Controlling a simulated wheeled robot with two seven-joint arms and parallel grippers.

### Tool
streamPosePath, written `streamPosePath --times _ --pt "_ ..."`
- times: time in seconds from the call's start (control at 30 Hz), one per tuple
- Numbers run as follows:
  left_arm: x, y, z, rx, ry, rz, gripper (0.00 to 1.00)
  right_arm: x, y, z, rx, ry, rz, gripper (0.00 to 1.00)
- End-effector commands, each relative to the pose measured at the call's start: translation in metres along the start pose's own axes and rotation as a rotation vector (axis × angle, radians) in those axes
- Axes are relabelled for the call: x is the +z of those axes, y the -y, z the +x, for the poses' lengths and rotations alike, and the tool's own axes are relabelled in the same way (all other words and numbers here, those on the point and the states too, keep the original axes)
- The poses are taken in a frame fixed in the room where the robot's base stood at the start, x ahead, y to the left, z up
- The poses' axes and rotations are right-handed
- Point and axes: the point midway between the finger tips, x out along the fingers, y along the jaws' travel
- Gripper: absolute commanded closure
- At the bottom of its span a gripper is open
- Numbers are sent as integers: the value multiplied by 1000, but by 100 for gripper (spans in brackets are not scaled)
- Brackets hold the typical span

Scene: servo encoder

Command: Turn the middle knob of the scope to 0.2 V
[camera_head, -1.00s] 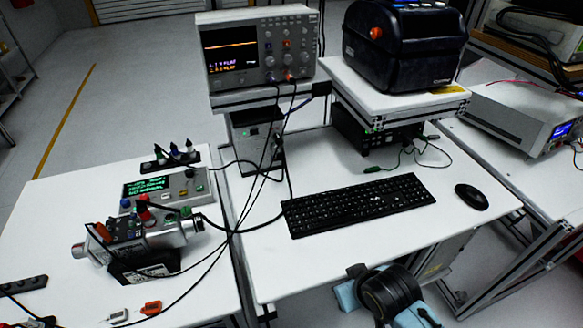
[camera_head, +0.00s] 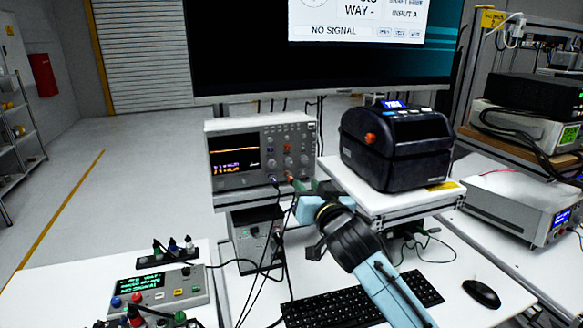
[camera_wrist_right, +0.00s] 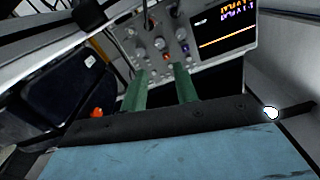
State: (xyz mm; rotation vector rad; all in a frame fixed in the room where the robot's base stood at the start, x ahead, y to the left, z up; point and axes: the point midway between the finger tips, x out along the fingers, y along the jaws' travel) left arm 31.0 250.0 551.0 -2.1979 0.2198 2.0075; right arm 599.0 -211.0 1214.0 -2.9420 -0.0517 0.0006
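The scope (camera_head: 235,188) stands on a raised shelf at the centre left in the head view, its lit screen (camera_head: 234,156) on the left and its knob panel (camera_head: 287,146) on the right. The screen text is too small to read. My right gripper (camera_head: 304,188) is just below and in front of the panel. Its two green fingers (camera_wrist_right: 162,75) are apart with nothing between them, pointing at the panel. My left gripper is out of view.
A black label printer (camera_head: 400,145) stands close right of the scope. A large monitor (camera_head: 240,50) hangs above. Cables (camera_head: 287,215) run down from the scope's front. A keyboard (camera_head: 415,290) and a mouse (camera_head: 481,293) lie on the desk below my right arm.

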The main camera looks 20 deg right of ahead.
Motion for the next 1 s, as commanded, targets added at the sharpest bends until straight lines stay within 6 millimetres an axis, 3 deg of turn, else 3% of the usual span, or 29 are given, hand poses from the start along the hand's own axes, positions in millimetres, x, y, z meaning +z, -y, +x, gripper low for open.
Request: streamPosePath --times 0.6,1.0 --pt "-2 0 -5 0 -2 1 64 0 0 95 2 3 -2 70" --pt "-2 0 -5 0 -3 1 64 1 0 119 1 2 -2 70"
